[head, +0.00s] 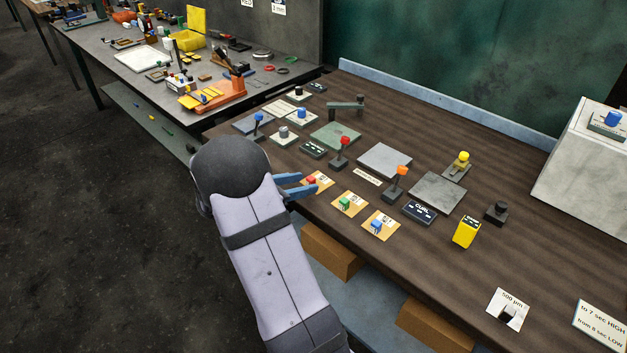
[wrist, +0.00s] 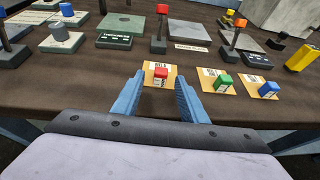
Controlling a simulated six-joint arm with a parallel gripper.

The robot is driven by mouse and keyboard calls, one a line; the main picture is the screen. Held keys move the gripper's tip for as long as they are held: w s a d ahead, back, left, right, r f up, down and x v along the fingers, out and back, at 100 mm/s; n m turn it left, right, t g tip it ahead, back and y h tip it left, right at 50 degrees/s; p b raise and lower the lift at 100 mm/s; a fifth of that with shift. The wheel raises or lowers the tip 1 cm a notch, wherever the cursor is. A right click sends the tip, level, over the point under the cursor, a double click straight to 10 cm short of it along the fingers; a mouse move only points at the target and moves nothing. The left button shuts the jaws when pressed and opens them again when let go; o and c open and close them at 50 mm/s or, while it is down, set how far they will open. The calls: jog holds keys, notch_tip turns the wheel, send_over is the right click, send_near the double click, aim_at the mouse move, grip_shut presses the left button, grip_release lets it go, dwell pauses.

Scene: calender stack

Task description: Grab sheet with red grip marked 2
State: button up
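The sheet with the red grip (head: 311,180) is a small tan card lying near the front edge of the brown table; its marking is too small to read. In the wrist view its red grip (wrist: 161,73) stands between and beyond my two blue fingers. My gripper (head: 300,184) is open and empty, with its fingertips close to the card's near side. I cannot tell whether a finger touches the card. To the right lie similar cards with a green grip (head: 345,203) and a blue grip (head: 376,224).
Levers with a red knob (head: 345,140) and an orange knob (head: 401,170) stand behind the cards. A yellow block (head: 466,232) and a dark CURL label (head: 419,212) lie to the right. A cluttered grey bench (head: 130,75) is at the far left.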

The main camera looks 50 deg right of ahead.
jog(key=shift+d+f, duration=0.25)
jog(key=shift+d, duration=0.35)
jog(key=shift+c, duration=0.3)
grip_shut()
jog(key=shift+r, duration=0.1)
